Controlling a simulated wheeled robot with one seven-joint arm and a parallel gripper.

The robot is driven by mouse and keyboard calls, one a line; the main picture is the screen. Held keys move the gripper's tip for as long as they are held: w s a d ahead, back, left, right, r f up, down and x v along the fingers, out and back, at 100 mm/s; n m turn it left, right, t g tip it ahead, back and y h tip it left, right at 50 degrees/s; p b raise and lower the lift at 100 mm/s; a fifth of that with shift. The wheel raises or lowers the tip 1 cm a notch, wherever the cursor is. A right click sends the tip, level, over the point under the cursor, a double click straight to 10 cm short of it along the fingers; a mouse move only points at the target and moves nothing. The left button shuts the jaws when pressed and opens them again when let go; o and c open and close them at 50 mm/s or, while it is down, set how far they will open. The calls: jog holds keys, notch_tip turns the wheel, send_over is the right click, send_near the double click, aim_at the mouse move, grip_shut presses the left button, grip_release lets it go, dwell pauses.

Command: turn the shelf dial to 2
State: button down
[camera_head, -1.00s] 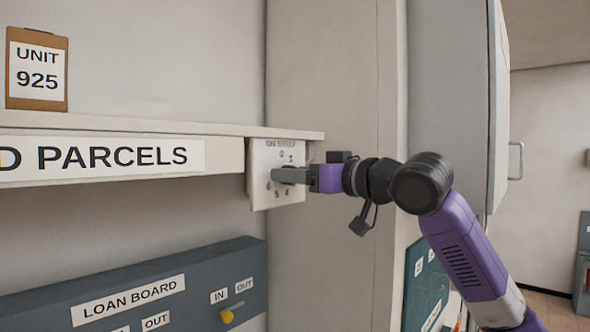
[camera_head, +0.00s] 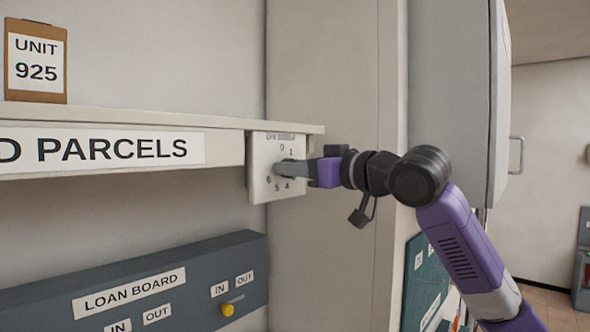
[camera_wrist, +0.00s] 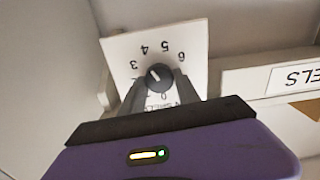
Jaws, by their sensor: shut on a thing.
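The shelf dial is a small dark round knob (camera_wrist: 158,76) on a white plate (camera_head: 261,187) at the right end of the parcel shelf. The plate carries printed numbers from 0 to 6. In the wrist view the plate appears upside down, and a pale mark on the knob points up and left, roughly toward 3 and 4; its exact setting is unclear. My gripper (camera_wrist: 158,88) has its two grey fingers on either side of the knob, shut on it. In the head view my gripper (camera_head: 285,169) hides the knob and some of the numbers.
The shelf edge (camera_head: 225,150) runs left from the plate, with a clipboard (camera_head: 36,62) reading UNIT 925 on it. Below is a grey loan board (camera_head: 200,273) with a yellow knob (camera_head: 227,310). A grey cabinet (camera_head: 447,110) stands behind my arm.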

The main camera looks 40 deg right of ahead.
jog(key=shift+a+f+n+b, duration=0.15)
jog(key=shift+n+b, duration=1.5)
jog(key=shift+n, duration=2.1)
jog(key=shift+a+f+n+b, duration=0.1)
jog(key=shift+n+b, duration=1.5)
jog(key=shift+n, duration=2.15)
jog(key=c, duration=0.9)
grip_release()
jog(key=s+b, duration=0.2)
jog(key=s, duration=0.5)
jog(key=shift+s+d, duration=0.15)
jog(key=shift+s, duration=0.25)
